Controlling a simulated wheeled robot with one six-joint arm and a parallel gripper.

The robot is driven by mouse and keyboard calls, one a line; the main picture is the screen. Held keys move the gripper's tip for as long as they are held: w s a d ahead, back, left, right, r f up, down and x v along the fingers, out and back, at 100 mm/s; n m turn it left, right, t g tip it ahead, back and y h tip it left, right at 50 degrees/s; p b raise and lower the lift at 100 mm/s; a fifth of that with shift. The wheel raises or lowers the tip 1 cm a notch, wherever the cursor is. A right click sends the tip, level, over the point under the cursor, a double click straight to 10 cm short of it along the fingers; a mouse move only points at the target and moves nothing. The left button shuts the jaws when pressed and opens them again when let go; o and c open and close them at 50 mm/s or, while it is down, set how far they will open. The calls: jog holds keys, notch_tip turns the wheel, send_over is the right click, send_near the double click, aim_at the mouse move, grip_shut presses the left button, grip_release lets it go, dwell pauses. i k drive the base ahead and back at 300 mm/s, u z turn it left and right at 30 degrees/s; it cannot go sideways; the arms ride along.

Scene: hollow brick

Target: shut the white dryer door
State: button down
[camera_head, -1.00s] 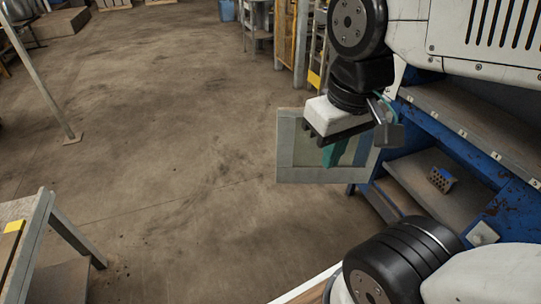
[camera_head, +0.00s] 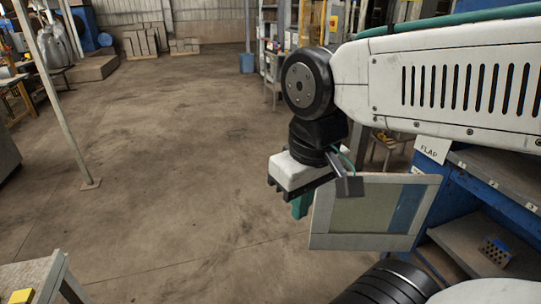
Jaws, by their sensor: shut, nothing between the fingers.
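The dryer door (camera_head: 361,242) is a flat panel with a pale frame around a see-through pane. It stands open, sticking out to the left from the blue dryer (camera_head: 455,205) at the right. My gripper (camera_head: 300,206) has teal fingers that point down just left of the door's free edge. The fingers look closed together and hold nothing. Part of my wrist covers the door's top left corner. I cannot tell whether the fingers touch the door. The door's hinge side is not clear.
A perforated brick (camera_head: 495,252) lies on a dark shelf in the blue unit. A pole (camera_head: 60,100) stands at left, and a table corner (camera_head: 38,278) is at lower left. The floor between is clear.

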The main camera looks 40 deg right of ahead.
aim_at(320, 238)
jog(key=i, duration=3.4)
jog(key=z, duration=5.55)
jog(key=k, duration=0.45)
jog(key=u, duration=1.35)
